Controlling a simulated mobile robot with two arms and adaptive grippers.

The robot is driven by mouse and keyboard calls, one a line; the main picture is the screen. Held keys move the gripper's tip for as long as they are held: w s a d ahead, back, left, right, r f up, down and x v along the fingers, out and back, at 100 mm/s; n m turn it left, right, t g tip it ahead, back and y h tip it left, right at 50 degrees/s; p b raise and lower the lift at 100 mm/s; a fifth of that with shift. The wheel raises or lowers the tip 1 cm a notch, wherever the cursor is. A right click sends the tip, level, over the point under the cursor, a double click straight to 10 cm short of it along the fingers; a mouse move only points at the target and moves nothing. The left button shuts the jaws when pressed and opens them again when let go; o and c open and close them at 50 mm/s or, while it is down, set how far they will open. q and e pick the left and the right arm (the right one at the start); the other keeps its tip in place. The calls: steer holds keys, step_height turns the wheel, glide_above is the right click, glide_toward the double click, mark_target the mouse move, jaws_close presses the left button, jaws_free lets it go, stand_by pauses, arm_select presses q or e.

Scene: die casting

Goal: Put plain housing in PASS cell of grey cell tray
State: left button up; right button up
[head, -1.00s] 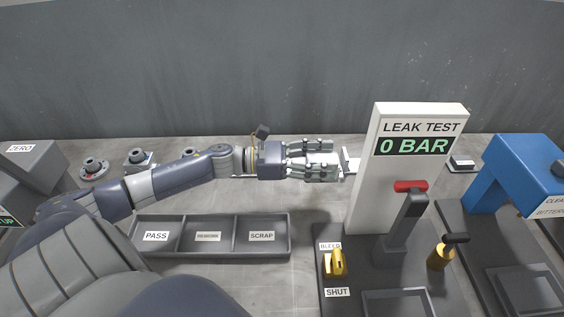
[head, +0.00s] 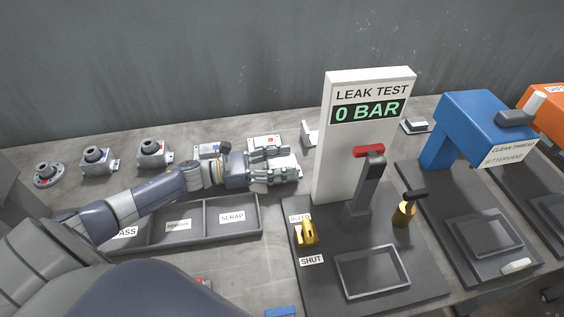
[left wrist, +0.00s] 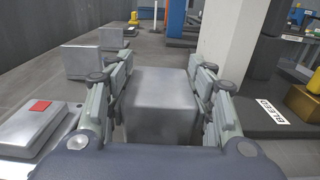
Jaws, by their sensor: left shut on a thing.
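The plain housing is a smooth grey metal block (left wrist: 162,105), seen between the two fingers in the left wrist view. My left gripper (head: 274,167) is shut on it, just left of the leak test panel; in the head view the fingers hide much of the housing. The grey cell tray (head: 232,239) lies in front of and left of the gripper. Its PASS cell (head: 126,232) is at the left end, partly hidden by my arm; a middle cell and the SCRAP cell (head: 232,216) show empty. My right gripper is not in view.
The white leak test panel (head: 335,150) reads 0 BAR, with a red-handled lever (head: 368,152) and yellow BLEED valve (head: 306,234) before it. Several metal housings (head: 152,154) stand along the back left. A flat part with a red patch (left wrist: 38,106) lies beside the gripper.

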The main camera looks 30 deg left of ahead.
arm_select(q)
steer(key=o, duration=1.5)
steer(key=shift+c, duration=0.2)
